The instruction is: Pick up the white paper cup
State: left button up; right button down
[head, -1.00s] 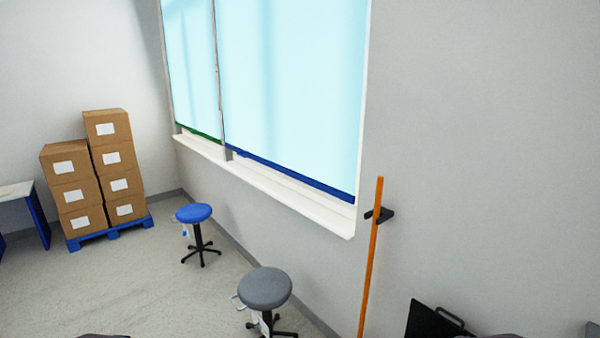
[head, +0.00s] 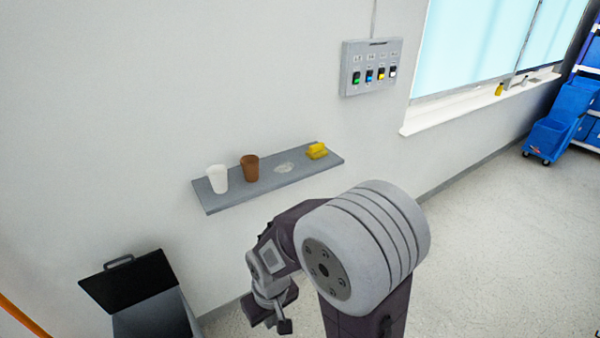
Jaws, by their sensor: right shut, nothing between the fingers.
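The white paper cup (head: 218,179) stands upright at the left end of a grey wall shelf (head: 292,180). My right gripper (head: 281,322) is shut and empty. It hangs low, below the shelf and to the right of the cup, well apart from it. My left gripper is not in view.
A brown cup (head: 249,168) stands just right of the white cup. A clear flat item (head: 284,168) and a yellow sponge-like block (head: 316,151) lie further right on the shelf. A switch panel (head: 371,68) is on the wall above. An open grey bin (head: 150,308) stands below left.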

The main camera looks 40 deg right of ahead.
aim_at(219, 180)
jog(key=z, duration=0.65)
jog(key=i+j+z, duration=0.1)
jog(key=i, duration=0.3)
